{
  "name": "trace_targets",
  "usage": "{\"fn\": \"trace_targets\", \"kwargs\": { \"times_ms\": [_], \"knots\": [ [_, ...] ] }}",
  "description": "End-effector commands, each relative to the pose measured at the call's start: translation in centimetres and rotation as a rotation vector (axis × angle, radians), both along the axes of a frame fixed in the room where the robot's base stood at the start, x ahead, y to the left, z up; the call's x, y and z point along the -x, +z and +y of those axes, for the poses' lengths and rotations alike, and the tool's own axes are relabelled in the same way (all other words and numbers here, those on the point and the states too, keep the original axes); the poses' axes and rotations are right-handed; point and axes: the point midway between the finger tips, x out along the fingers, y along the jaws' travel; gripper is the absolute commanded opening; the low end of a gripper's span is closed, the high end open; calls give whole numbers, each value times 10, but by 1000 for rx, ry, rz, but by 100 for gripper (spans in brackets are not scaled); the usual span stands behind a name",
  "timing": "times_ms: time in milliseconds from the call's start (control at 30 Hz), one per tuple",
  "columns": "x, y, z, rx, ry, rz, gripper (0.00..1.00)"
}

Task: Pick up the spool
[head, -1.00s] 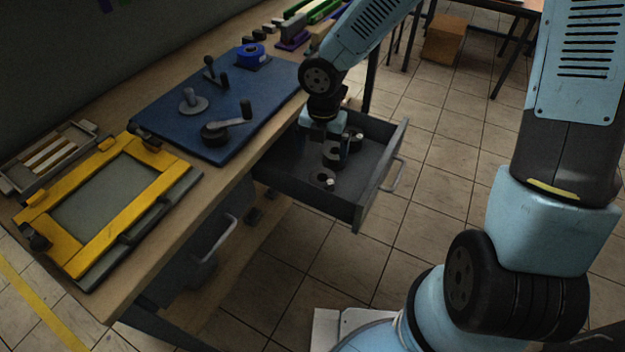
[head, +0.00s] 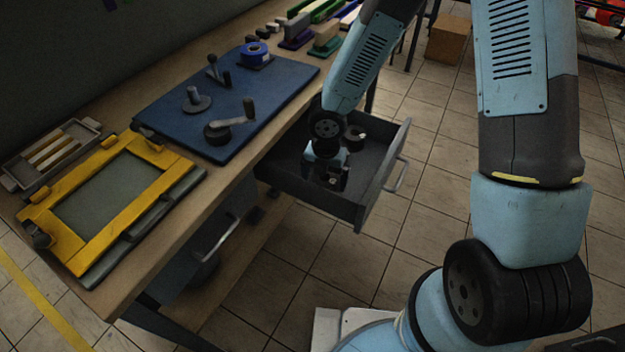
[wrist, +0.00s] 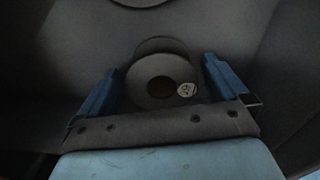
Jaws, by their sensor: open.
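A dark round spool (wrist: 160,82) with a dark centre hole and a small white sticker lies in the open drawer (head: 378,178). In the wrist view it sits between the two blue fingers of my gripper (wrist: 160,88), which are open, one on each side. I cannot tell whether either finger touches it. In the head view my gripper (head: 328,180) is low inside the drawer and hides most of this spool. A second dark spool (head: 356,134) lies farther back in the drawer; its edge shows at the top of the wrist view (wrist: 140,3).
The drawer walls surround my gripper closely, with a handle (head: 397,175) on the front. A yellow frame (head: 75,245) lies nearer.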

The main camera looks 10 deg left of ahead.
Motion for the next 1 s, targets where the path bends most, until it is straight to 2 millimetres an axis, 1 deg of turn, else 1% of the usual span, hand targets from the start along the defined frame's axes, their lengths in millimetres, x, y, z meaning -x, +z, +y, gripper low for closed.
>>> {"fn": "trace_targets", "kwargs": {
  "times_ms": [33, 133, 367, 467, 900, 933, 1000],
  "knots": [
    [0, -4, 0, 1, 2, 0, 100],
    [0, -8, 0, 1, 1, -1, 100],
    [-1, -9, 0, 0, -1, -2, 100],
    [-1, -9, -1, 0, -1, -1, 92],
    [-1, -8, -1, 0, -1, -1, 50],
    [-1, -8, -1, 0, -2, -1, 48],
    [-1, -8, -1, 0, -2, -1, 48]
  ]
}}
